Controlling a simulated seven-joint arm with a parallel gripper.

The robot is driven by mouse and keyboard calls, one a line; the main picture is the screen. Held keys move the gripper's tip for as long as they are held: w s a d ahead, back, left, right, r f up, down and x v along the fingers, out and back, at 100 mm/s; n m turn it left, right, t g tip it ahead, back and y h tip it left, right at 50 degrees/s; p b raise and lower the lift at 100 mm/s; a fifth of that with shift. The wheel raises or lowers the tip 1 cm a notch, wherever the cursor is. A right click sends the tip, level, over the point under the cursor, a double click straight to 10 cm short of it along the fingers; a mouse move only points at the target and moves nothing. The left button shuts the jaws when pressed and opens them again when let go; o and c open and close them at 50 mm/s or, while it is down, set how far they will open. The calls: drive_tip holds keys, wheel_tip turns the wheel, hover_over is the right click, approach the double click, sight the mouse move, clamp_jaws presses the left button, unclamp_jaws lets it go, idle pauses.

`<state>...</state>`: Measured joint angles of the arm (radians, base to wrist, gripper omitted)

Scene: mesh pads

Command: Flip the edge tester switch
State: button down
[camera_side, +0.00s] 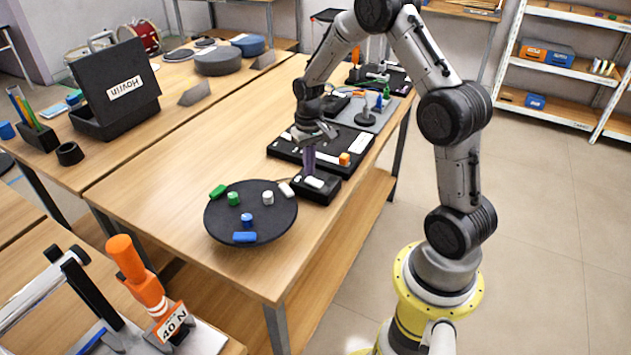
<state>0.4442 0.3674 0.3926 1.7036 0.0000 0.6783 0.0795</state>
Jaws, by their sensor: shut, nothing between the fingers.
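A small black box (318,195) with a white rocker-like piece on top (314,182) stands near the right edge of the wooden table; it looks like the switch, though no label on it is readable. My gripper (309,168) points down just above and behind this box, with its fingers together and nothing held. I cannot tell whether the fingertips touch the box or which way the white piece is tilted. A black panel (352,143) with an orange block (344,158) lies directly behind the box.
A round black pad (225,222) with green, white and blue pieces lies in front of the box. A grey board (372,117) with small parts lies farther back. An orange-handled tool marked 40 N (126,260) stands at lower left. The table's left middle (180,150) is clear.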

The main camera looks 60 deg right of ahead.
sight(309, 179)
drive_tip(key=shift+f, duration=0.85)
idle(0.5)
drive_tip(key=shift+r, duration=3.5)
